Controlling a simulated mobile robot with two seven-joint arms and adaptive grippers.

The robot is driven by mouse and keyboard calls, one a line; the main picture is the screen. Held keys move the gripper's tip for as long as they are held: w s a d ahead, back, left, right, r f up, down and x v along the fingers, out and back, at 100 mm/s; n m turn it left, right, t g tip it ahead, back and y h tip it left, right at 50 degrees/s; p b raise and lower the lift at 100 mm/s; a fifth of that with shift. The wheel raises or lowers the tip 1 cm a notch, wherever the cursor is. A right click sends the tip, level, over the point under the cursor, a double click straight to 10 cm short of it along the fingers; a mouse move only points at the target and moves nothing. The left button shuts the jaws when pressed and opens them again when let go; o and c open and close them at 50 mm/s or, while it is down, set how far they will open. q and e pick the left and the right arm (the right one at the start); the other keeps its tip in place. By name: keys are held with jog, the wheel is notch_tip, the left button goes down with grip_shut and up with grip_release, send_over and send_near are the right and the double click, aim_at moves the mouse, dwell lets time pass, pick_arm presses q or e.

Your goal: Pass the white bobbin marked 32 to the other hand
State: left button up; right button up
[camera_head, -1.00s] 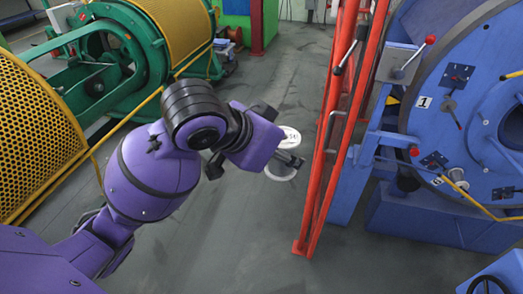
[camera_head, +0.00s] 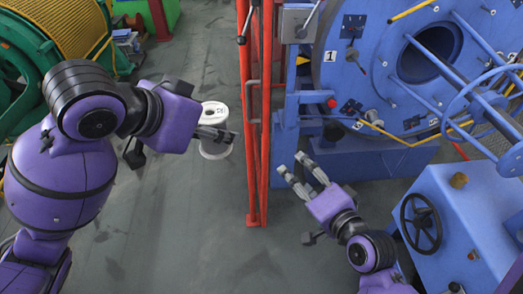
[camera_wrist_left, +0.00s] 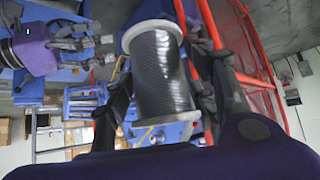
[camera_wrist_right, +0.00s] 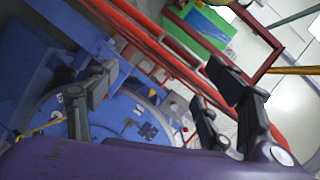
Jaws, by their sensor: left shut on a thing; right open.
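The bobbin (camera_head: 214,112) has white flanges and shows to the left of the red frame in the head view. The mark on its top flange is too small to read surely. In the left wrist view the bobbin (camera_wrist_left: 160,72) has dark wire wound between its pale flanges. My left gripper (camera_head: 215,134) is shut on it, with a finger on each side of the winding. My right gripper (camera_head: 291,163) is open and empty, to the right of the bobbin and apart from it. It also shows at the upper left of the left wrist view (camera_wrist_left: 88,40).
A red upright frame (camera_head: 255,150) shows between my two grippers in the head view. The blue strander (camera_head: 390,80) stands behind my right gripper. A blue cabinet with a black handwheel (camera_head: 420,222) is at the right. Grey floor (camera_head: 190,230) is clear below.

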jog(key=s+a+r+m+g+y, duration=0.2)
jog(key=s+a+r+m+y, duration=0.25)
jog(key=r+m, duration=0.4)
jog(key=s+a+r+m+g+y, duration=0.1)
jog(key=s+a+r+m+y, duration=0.2)
jog(key=a+r+m+y, duration=0.5)
jog(key=w+a+h, duration=0.1)
jog(key=w+a, duration=0.1)
jog(key=w+a+r+h, duration=0.1)
jog(key=w+a, duration=0.2)
jog(key=w+a+h, duration=0.1)
jog(key=w+a, duration=0.1)
jog(key=w, duration=0.1)
jog(key=shift+a+r+n, duration=0.25)
jog(key=shift+a+r, duration=0.1)
jog(key=shift+r, duration=0.05)
